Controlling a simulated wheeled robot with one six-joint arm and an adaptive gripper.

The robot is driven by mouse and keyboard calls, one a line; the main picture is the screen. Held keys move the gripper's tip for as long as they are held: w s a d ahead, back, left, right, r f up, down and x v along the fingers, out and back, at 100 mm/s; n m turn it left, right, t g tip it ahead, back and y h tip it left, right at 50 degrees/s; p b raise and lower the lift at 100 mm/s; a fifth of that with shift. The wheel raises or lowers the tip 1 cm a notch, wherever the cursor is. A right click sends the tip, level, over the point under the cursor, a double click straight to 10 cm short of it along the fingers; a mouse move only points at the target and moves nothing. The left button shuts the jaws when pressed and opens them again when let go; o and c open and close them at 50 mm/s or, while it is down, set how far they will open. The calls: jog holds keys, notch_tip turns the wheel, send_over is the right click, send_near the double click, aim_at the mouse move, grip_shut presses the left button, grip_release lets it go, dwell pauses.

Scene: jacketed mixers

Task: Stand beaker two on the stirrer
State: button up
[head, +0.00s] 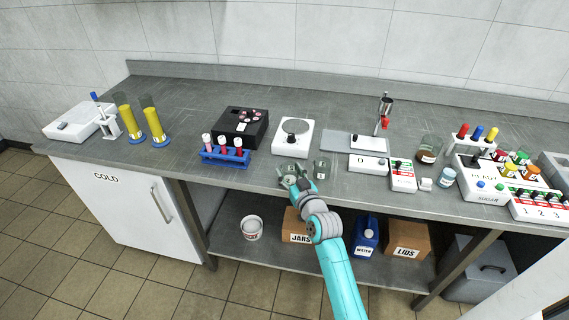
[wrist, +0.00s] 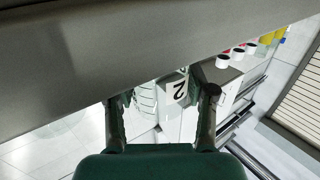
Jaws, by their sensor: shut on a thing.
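The stirrer (head: 293,138) is a white square unit with a round pale plate and a dark knob, standing mid-counter. My gripper (head: 292,182) is at the counter's front edge, in front of the stirrer. It is shut on beaker two (wrist: 177,91), a clear glass beaker with a white label reading 2, seen between the fingers in the wrist view. In the head view its glass shows partly behind my gripper; I cannot tell whether its base touches the counter. The stirrer plate is empty.
A blue rack of red-filled tubes (head: 226,155) and a black block (head: 241,123) stand left of the stirrer. Counter between beaker and stirrer looks clear.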

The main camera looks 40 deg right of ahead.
aim_at(287, 168)
jog(key=shift+r+x, duration=0.2)
jog(key=shift+x, duration=2.05)
jog(key=shift+f, duration=0.15)
jog(key=o, duration=1.2)
jog(key=shift+c, duration=0.2)
jog(key=shift+s, duration=0.1)
